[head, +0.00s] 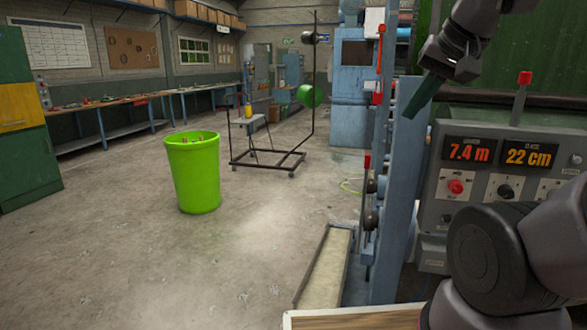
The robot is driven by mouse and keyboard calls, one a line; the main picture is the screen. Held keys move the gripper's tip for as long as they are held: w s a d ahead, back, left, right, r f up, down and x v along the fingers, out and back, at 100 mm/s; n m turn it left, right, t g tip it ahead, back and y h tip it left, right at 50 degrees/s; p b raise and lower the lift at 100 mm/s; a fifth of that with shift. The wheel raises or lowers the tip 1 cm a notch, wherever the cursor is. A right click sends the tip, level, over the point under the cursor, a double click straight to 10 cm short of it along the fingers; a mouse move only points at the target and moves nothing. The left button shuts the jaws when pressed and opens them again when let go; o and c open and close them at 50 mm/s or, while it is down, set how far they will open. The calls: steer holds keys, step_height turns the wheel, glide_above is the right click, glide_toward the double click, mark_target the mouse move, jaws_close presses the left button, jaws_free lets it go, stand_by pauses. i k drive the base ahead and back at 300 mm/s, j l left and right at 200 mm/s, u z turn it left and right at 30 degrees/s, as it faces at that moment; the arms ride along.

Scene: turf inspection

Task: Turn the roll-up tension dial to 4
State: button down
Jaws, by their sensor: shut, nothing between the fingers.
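A grey control panel (435,215) stands at the right. It has a black round knob (506,191) on a white plate, with markings too small to read. Another white plate (550,189) to its right is partly hidden by my arm. I cannot tell which of these is the roll-up tension dial, or its setting. My gripper (440,62) is at the upper right, shut, above the panel and apart from it. A dark green strip (424,97) shows just below it; I cannot tell whether it belongs to the gripper.
The panel also bears a red button (456,187) and displays reading 7.4 m (468,152) and 22 cm (528,155). A red-tipped lever (521,95) rises above it. A blue post (398,200) stands left of the panel. A green bin (193,172) stands on open floor.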

mark_target(505, 192)
steer(key=l+z, duration=0.1)
steer(key=z, duration=0.25)
steer(key=i+l+z, duration=0.1)
steer(key=z, duration=0.3)
steer(key=i+l+z, duration=0.1)
steer(key=z, duration=0.25)
